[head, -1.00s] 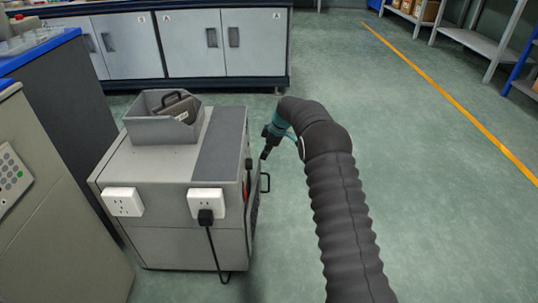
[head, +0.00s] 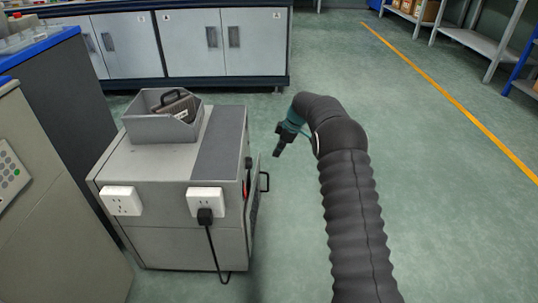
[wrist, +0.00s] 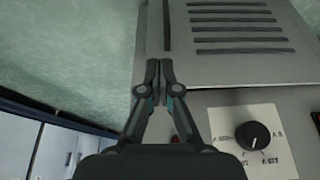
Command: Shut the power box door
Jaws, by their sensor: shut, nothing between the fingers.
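The grey power box (head: 165,240) stands on the floor at the left of the head view. Its door (head: 254,210), with a black handle (head: 265,182), is on the box's right side and stands ajar, seen almost edge-on. My gripper (head: 277,154) is shut and empty, in the air to the right of the box and apart from the door handle. In the wrist view my closed fingertips (wrist: 160,67) are in front of a grey slotted panel (wrist: 240,65). A black dial (wrist: 252,136) on a white plate shows beside it. I cannot tell whether this panel is the door.
A grey bin (head: 160,129) sits on the box. A black plug and cord (head: 211,245) hang from a white socket (head: 207,198) on its front. A beige cabinet (head: 50,235) stands at left, and cupboards (head: 190,45) behind. The green floor (head: 440,200) at right is clear.

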